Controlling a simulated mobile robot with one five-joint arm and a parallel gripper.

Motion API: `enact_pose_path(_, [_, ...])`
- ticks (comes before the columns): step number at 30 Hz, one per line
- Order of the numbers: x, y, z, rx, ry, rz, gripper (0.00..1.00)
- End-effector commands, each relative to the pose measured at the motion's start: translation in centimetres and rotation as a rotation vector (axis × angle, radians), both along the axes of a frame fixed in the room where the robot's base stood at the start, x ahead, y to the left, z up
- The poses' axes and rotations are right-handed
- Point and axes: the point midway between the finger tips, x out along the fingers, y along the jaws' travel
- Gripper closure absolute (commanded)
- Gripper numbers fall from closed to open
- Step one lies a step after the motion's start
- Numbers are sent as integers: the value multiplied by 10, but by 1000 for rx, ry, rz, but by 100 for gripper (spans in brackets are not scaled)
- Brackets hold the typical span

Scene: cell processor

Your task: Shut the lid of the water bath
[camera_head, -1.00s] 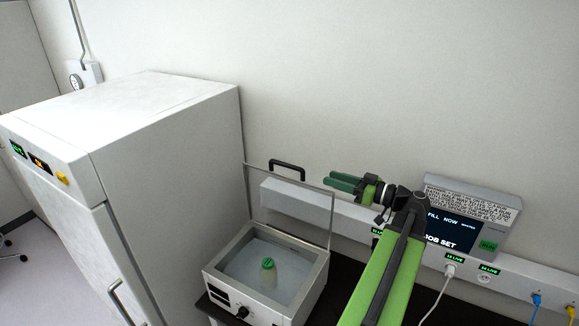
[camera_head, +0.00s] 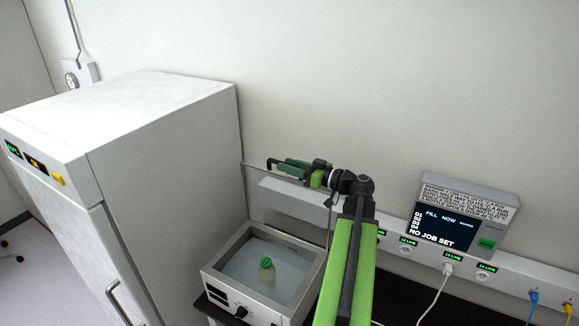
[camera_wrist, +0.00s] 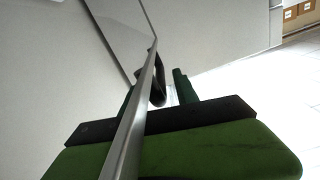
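The water bath (camera_head: 225,286) is a white box with a bottle (camera_head: 267,272) with a green cap standing inside. Its clear framed lid (camera_head: 329,225) stands raised at the back, against the wall side. The lid's black handle (camera_head: 270,162) is at the top edge, partly hidden by my gripper (camera_head: 282,167). In the wrist view my gripper (camera_wrist: 155,83) has its two green fingers apart, with the dark handle (camera_wrist: 159,84) showing between them. The lid's edge (camera_wrist: 141,104) crosses in front of the fingers. I cannot tell whether the fingers touch the handle.
A tall white cabinet (camera_head: 165,150) stands close on the left of the bath. A wall trunking with sockets (camera_head: 405,249) runs behind and right, with a display panel (camera_head: 447,224) and plugged cables. The space above the bath basin is clear.

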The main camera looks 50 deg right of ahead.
Motion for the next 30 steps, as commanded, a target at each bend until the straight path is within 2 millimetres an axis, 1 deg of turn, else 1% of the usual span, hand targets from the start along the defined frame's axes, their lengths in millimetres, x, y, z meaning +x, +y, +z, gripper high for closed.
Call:
enact_pose_path(1, [0, 0, 0, 0, 0, 0, 69])
enact_pose_path(8, [0, 0, 0, 0, 0, 0, 99])
enact_pose_path(30, [0, 1, 0, 0, 1, 2, 100])
